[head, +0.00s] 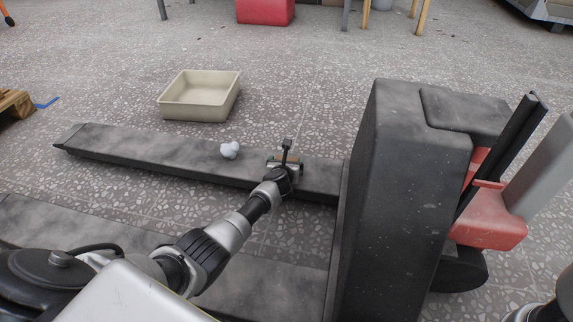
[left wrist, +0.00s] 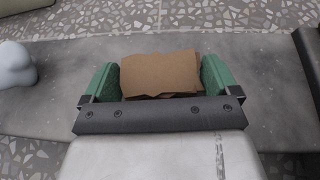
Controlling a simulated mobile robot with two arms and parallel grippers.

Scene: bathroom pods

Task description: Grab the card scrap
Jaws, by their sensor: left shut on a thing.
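The card scrap (left wrist: 160,74) is a brown, folded-looking piece of cardboard in the middle of the left wrist view. My left gripper (left wrist: 160,82) has a green-padded finger on each side of it and is shut on it. In the head view my left gripper (head: 286,163) is over the far dark fork of the pallet truck (head: 160,147), with a small bit of brown showing between its fingers. Whether the scrap still touches the fork is hard to tell. My right gripper is not in view.
A white lumpy object (head: 230,150) lies on the fork just left of my left gripper; it also shows in the left wrist view (left wrist: 14,68). A beige open tray (head: 199,113) stands on the speckled floor beyond the fork. The truck's tall black body (head: 400,190) stands at right.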

